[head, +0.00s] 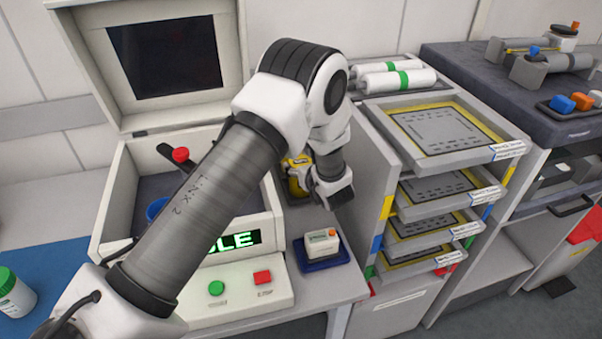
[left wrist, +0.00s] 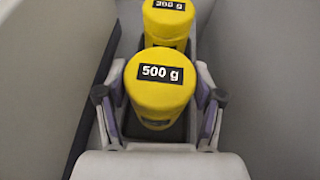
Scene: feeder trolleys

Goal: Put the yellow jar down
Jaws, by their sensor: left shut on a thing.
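A yellow jar (left wrist: 162,90) labelled "500 g" stands between the fingers of my left gripper (left wrist: 160,105) in the left wrist view. The gripper is shut on this jar. A second yellow jar (left wrist: 168,20), with a partly cut-off weight label, is right behind it. In the head view my left gripper (head: 318,186) is beside the white machine, with yellow (head: 297,176) showing next to its fingers. My arm hides much of this spot. Whether the held jar touches a surface below cannot be told. My right gripper is not in view.
The white machine (head: 110,215) with its raised lid stands on the left. A blue tray (head: 322,262) with a small white box (head: 322,243) is in front of the gripper. A rack of grey trays (head: 440,130) stands close on the right. Grey walls flank the gripper.

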